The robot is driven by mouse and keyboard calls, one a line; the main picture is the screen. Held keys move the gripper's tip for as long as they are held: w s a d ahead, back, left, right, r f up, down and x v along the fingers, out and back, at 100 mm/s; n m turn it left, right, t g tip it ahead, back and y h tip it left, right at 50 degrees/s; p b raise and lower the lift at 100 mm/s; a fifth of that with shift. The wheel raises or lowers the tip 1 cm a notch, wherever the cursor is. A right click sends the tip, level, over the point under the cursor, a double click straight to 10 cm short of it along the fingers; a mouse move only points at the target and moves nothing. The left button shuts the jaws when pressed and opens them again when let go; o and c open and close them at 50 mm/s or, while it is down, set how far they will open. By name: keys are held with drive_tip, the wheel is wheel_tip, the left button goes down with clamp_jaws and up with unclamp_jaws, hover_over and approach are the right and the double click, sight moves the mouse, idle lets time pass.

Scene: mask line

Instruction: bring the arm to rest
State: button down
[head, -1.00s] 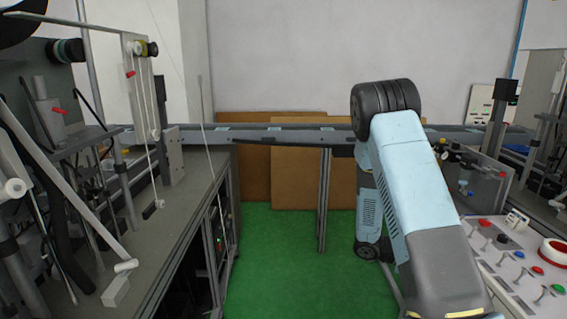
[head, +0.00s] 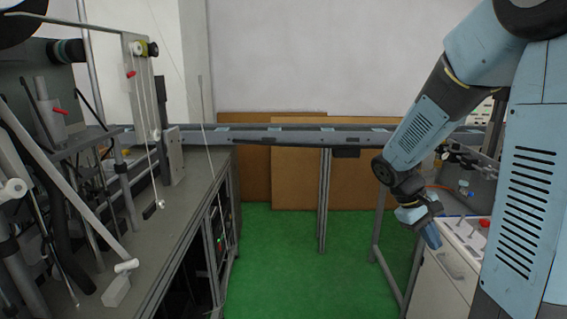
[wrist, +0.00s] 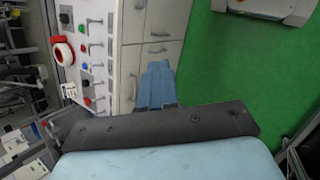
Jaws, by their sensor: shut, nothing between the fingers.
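My arm fills the right side of the head view, bent at the elbow, with its light-blue lower part hanging down and left. My gripper (head: 431,236) points downward in front of the white control cabinet at the right. In the wrist view my gripper (wrist: 157,72) shows as blue fingers close together, with nothing between them. Behind the fingertips are the white drawers (wrist: 152,35) and the green floor. I cannot tell the exact gap between the gripper and the cabinet.
A control panel (wrist: 88,50) with knobs and a red-and-white ring lies beside the gripper. The grey machine bench (head: 165,225) stands at the left. A long rail (head: 280,135) crosses the back. The green floor (head: 310,265) between is clear.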

drive_tip(key=s+a+r+m+t+y, duration=0.3)
drive_tip(key=s+a+r+t+y, duration=0.3)
drive_tip(key=s+a+r, duration=0.5)
drive_tip(key=shift+s+a+r+t, duration=0.35)
drive_tip(key=shift+s+r+t, duration=0.75)
drive_tip(key=shift+r, duration=0.45)
